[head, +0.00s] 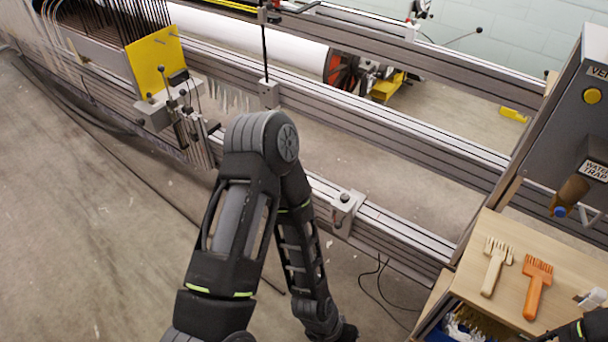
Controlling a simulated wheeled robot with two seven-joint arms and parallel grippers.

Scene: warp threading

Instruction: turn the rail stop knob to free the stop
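The rail stop (343,213) is a small silvery block clamped on the front aluminium rail, right of the middle. A small black knob (344,197) sits on its top. Which way the knob is turned is too small to tell. My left arm stands in front of the rail, left of the stop; it bends at the top and comes back down to the bottom edge. No gripper fingers show on it. Only a dark piece of my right arm shows in the lower right corner. Neither gripper is seen at the stop.
A wooden bench (480,260) at right holds a pale comb (495,265) and an orange comb (536,285). A grey cabinet (575,125) stands behind it. A carriage with a yellow plate (156,62) sits at the rail's left. A second block with a rod (268,93) stands upper middle.

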